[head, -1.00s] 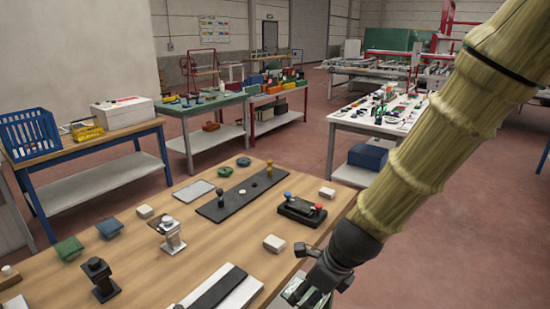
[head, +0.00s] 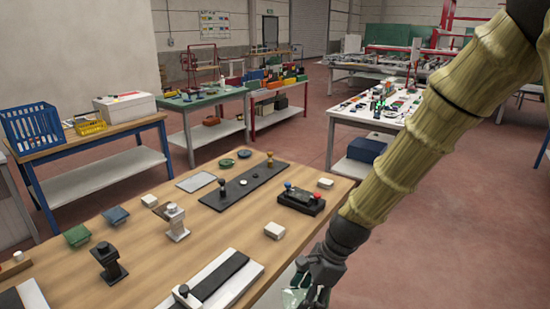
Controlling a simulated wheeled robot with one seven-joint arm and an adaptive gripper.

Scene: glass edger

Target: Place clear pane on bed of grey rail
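My gripper (head: 312,288) hangs at the bottom of the head view, just off the right edge of the wooden table. A pale greenish see-through piece, apparently the clear pane (head: 292,299), shows at its fingers and looks held; the fingertips are partly cut off by the frame. To the left of my gripper, a white base with a dark grey strip (head: 222,279) lies on the table, with a black knob at its near end. A second similar strip (head: 10,299) shows at the bottom left corner. I cannot tell which one is the grey rail.
Open floor lies to the right.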

